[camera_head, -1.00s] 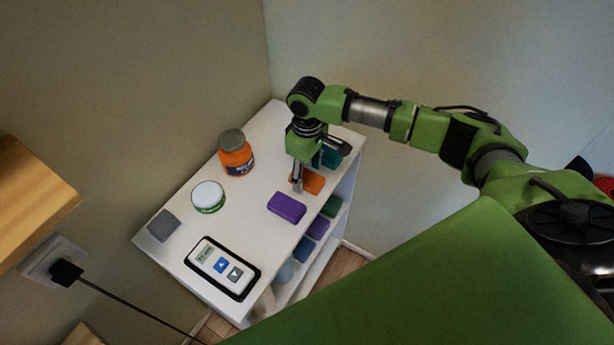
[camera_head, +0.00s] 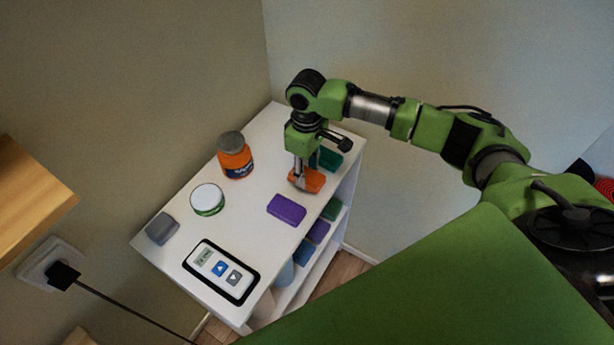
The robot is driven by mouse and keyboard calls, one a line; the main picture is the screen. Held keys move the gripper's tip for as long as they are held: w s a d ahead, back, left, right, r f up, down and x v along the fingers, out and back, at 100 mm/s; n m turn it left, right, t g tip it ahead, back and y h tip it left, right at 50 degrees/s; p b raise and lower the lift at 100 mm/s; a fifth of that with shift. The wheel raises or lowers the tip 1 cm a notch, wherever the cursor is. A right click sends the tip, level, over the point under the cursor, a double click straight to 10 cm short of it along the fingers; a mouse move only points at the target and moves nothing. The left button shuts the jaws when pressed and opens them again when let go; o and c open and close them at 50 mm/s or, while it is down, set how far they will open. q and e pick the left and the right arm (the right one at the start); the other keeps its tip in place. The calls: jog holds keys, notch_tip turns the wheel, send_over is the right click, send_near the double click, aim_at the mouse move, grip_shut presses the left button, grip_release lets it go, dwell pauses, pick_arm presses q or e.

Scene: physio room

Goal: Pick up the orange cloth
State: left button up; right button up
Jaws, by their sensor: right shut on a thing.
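The orange cloth (camera_head: 313,183) is a small folded block near the right edge of the white shelf unit's top (camera_head: 240,200). My right gripper (camera_head: 299,182) reaches down onto it from above and is shut on it. The gripper's fingers hide part of the cloth. I cannot tell whether the cloth is clear of the surface. My left gripper is not in view.
A purple cloth (camera_head: 287,209) lies just in front, and a teal cloth (camera_head: 330,159) lies just behind. An orange jar (camera_head: 235,158), a white-lidded tub (camera_head: 208,199), a grey block (camera_head: 162,228) and a control device (camera_head: 221,270) stand farther left. Walls close off the back.

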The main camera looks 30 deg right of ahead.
jog(key=s+a+r+b, duration=0.2)
jog(key=s+a+r, duration=0.1)
jog(key=s+r, duration=0.8)
jog(key=s, duration=0.2)
jog(key=shift+s+a+b, duration=0.25)
jog(key=shift+s+b, duration=0.05)
jog(key=shift+b, duration=0.05)
jog(key=shift+o, duration=0.6)
